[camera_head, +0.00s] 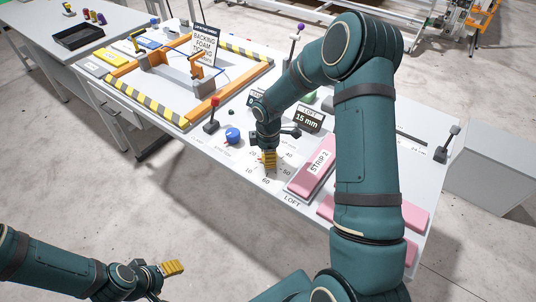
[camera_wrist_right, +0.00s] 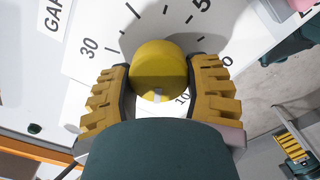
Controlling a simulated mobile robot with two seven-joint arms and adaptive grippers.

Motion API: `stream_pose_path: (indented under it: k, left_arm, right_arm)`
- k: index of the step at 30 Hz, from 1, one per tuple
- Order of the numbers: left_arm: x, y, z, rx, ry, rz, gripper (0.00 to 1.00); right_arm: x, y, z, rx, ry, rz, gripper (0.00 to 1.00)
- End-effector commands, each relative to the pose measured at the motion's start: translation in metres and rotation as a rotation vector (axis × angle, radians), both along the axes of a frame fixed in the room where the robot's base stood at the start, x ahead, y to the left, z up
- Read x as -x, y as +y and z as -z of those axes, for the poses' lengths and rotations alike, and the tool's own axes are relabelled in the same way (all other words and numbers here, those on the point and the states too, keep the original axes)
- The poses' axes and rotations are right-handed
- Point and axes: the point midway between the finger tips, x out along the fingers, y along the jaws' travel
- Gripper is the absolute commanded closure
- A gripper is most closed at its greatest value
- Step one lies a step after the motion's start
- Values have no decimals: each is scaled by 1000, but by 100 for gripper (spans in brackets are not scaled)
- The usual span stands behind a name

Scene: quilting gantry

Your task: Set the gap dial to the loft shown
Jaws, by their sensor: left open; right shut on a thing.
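The gap dial's yellow knob (camera_wrist_right: 160,68) sits on a white scale plate (camera_wrist_right: 105,30) printed with numbers; 30 and 10 are readable in the right wrist view. A small white mark shows on the knob's lower side; I cannot tell its exact reading. My right gripper (camera_wrist_right: 160,82) is shut on the knob, one yellow finger on each side. In the head view the right gripper (camera_head: 268,161) stands over the scale and hides the knob. A dark loft sign (camera_head: 309,118) reads 15 mm. My left gripper (camera_head: 172,268) is open and empty, out beyond the table's front edge.
Pink foam strips, one labelled STRIP 2 (camera_head: 319,163), lie right of the dial. A blue knob (camera_head: 233,135) and a red-tipped lever (camera_head: 213,115) stand left of it. An orange frame (camera_head: 150,60) with striped edges fills the table's left part.

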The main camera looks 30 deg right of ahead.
Motion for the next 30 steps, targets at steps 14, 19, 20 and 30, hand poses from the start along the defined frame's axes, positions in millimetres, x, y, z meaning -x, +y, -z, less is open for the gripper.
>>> stream_pose_path:
  k: [14, 19, 20, 30]
  left_arm:
    - [0, 0, 0, 0, 0, 0, 37]
    - [0, 0, 0, 0, 0, 0, 37]
    - [0, 0, 0, 0, 0, 0, 37]
    - [0, 0, 0, 0, 0, 0, 37]
  right_arm:
    - [-1, -1, -1, 1, -3, -4, 21]
    - [-1, 0, 0, 1, -2, -4, 15]
    - [-1, 0, 0, 1, -2, -4, 15]
    - [-1, 0, -20, 1, -5, -4, 15]
